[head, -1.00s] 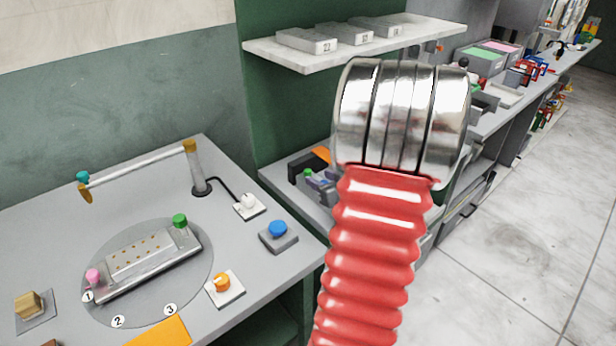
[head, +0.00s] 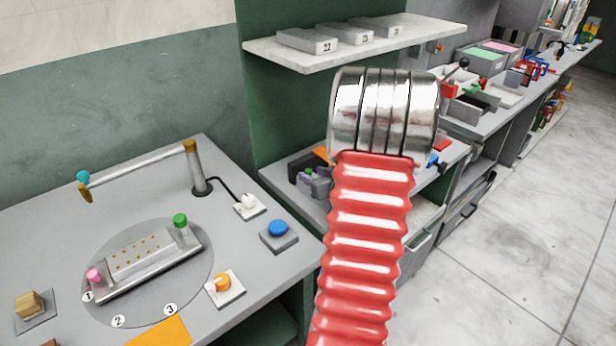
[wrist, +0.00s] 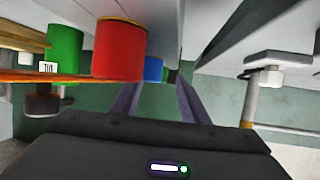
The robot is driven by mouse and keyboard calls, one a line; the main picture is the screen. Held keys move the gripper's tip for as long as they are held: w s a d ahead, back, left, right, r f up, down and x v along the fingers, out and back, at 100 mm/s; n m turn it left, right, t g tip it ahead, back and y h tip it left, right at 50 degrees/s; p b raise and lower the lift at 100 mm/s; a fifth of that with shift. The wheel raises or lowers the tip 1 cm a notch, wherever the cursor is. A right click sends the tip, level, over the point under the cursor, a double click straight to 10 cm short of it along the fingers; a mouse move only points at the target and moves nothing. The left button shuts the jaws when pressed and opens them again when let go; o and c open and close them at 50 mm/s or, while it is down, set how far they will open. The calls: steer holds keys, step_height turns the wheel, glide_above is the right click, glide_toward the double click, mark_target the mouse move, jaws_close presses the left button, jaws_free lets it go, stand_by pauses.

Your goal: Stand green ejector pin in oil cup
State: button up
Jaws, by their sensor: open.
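A green-topped piece (head: 180,221), possibly the green ejector pin, stands at the far right end of a grey plate (head: 140,262) with small holes, on a round disc. A pink-topped piece (head: 94,276) is at the plate's other end. I cannot pick out the oil cup for certain. My gripper (wrist: 157,88) shows only in the wrist view, its two fingers apart with nothing held between them. A red cylinder (wrist: 120,50), a green cylinder (wrist: 65,53) and a blue one (wrist: 153,69) appear beyond it, to the left and ahead.
A blue button (head: 278,229), an orange knob (head: 222,283) and a white knob (head: 248,203) stand on the left bench. A pivoting grey bar (head: 140,165) spans above the plate. A white shelf (head: 262,50) with grey boxes hangs on the wall. Open floor (head: 530,230) lies right.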

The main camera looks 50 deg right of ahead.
steer(key=shift+x, duration=0.8)
jaws_close()
